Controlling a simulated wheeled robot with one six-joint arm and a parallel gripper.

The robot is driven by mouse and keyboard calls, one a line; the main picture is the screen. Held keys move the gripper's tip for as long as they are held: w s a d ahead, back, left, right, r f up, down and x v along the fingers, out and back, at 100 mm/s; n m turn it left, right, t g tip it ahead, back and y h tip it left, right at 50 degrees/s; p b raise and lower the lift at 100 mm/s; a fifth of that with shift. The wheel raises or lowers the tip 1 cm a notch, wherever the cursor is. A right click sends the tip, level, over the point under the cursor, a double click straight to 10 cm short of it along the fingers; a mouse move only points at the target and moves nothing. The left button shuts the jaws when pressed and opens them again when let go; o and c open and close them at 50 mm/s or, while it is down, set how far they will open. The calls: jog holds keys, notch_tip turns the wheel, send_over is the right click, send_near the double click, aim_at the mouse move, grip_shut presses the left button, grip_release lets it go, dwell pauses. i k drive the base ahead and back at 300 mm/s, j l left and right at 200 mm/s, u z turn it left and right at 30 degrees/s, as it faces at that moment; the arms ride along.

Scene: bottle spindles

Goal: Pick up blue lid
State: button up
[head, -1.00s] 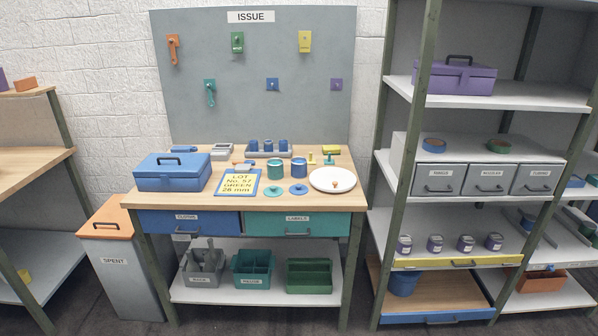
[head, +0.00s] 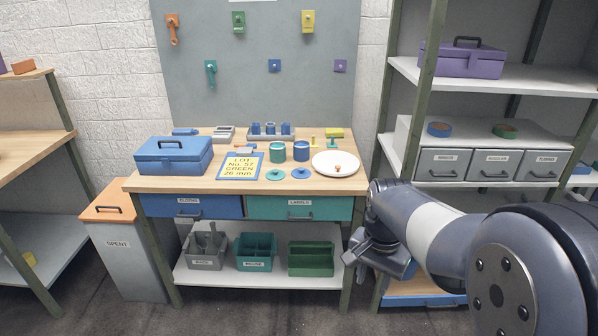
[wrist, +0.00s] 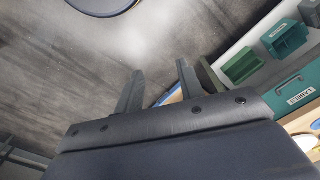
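The blue lid (head: 301,173) is a small flat disc with a knob, lying on the wooden workbench (head: 160,184) near its front edge. A similar teal lid (head: 274,175) lies to its left. A blue canister (head: 301,151) stands just behind the blue lid, and a teal canister (head: 278,151) stands to its left. My gripper (head: 358,256) is below the bench top, off the bench's front right corner, well apart from the lid. In the wrist view my gripper (wrist: 160,85) has its two fingers spread with nothing between them.
A white plate (head: 322,167) lies right of the blue lid and a yellow lot card (head: 241,169) lies left. A blue toolbox (head: 173,156) stands at the bench's left. Grey shelving (head: 455,195) rises at the right, close to my arm. Open bins (head: 255,250) sit below.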

aim_at(300, 173)
jog(key=i+u, duration=0.15)
jog(key=i, duration=0.4)
jog(key=i+l+u, duration=0.15)
jog(key=i, duration=0.35)
jog(key=i+l+u, duration=0.15)
jog(key=i, duration=0.4)
jog(key=i+l+u, duration=0.15)
jog(key=i, duration=0.35)
